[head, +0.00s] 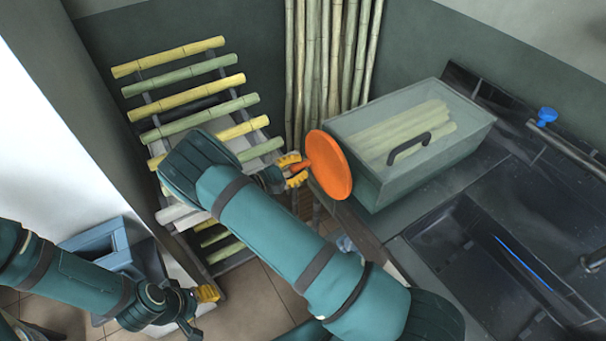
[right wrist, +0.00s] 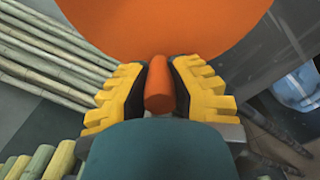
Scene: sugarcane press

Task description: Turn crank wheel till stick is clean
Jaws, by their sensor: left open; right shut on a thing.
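The crank wheel (head: 331,165) is a flat orange disc at the near left side of the green box. It also fills the top of the right wrist view (right wrist: 165,25). My right gripper (head: 293,171) is shut on the wheel's orange handle (right wrist: 159,88), which sits between its two yellow-padded fingers. My left gripper (head: 207,293) is open and empty, low at the left, well away from the wheel. I cannot tell which stick is being pressed; no stick shows at the wheel.
Yellow and green canes (head: 191,89) lie across a slanted rack at the left. Tall canes (head: 330,55) lean in the corner. A green box (head: 437,177) with a clear lid holds several canes. A dark sink counter (head: 480,250) is at the right. A blue-grey bin (head: 97,245) stands lower left.

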